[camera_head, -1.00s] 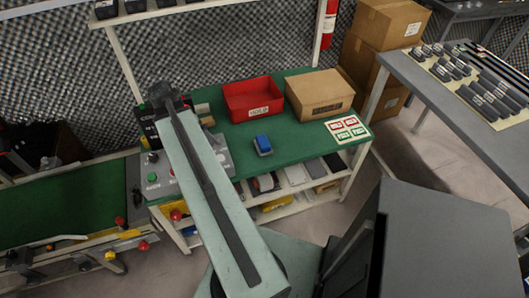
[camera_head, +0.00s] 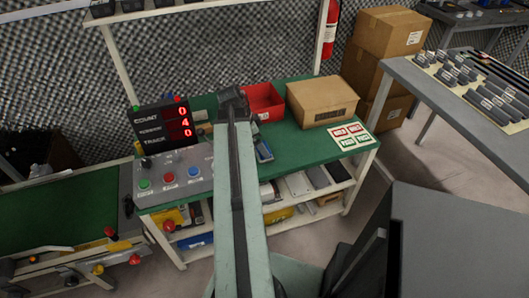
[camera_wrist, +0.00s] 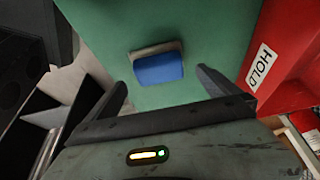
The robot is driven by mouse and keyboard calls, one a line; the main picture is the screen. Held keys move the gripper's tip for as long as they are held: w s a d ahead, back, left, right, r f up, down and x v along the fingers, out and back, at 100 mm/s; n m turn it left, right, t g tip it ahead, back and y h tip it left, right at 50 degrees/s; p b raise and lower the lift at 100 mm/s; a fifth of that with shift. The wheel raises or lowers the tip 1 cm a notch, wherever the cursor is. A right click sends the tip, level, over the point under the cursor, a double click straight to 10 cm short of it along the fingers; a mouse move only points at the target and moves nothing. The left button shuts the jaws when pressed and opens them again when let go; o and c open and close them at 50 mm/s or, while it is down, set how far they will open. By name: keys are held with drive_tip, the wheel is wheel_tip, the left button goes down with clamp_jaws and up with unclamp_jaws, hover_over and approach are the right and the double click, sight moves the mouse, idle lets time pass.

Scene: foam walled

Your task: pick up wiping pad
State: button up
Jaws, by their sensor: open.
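The wiping pad (camera_wrist: 158,68) is blue with a pale grey-beige edge and lies on the green bench top. In the wrist view, my gripper (camera_wrist: 163,88) is open and empty, with one finger at each side of the picture. The pad appears ahead of and between the fingers, apart from both. In the head view, the arm's end (camera_head: 233,104) is above the bench; the fingers cannot be made out there.
A red HOLD bin (camera_head: 264,101) stands behind the pad, close to the right finger in the wrist view. A cardboard box (camera_head: 322,103) and a label card (camera_head: 350,137) are farther right. A control panel (camera_head: 172,172) and counter display (camera_head: 164,125) stand left.

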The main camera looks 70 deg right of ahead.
drive_tip(key=b+x, duration=0.1)
drive_tip(key=x, duration=0.1)
drive_tip(key=b+x, duration=0.2)
drive_tip(key=shift+w+a+f+b, duration=0.1)
drive_tip(key=shift+f+b, duration=0.2)
drive_tip(key=shift+f, duration=0.15)
drive_tip(key=shift+r, duration=0.2)
drive_tip(key=c, duration=1.3)
wheel_tip(320, 180, up, 10)
drive_tip(key=p, duration=1)
drive_tip(key=shift+r+p, duration=0.15)
drive_tip(key=shift+p, duration=0.15)
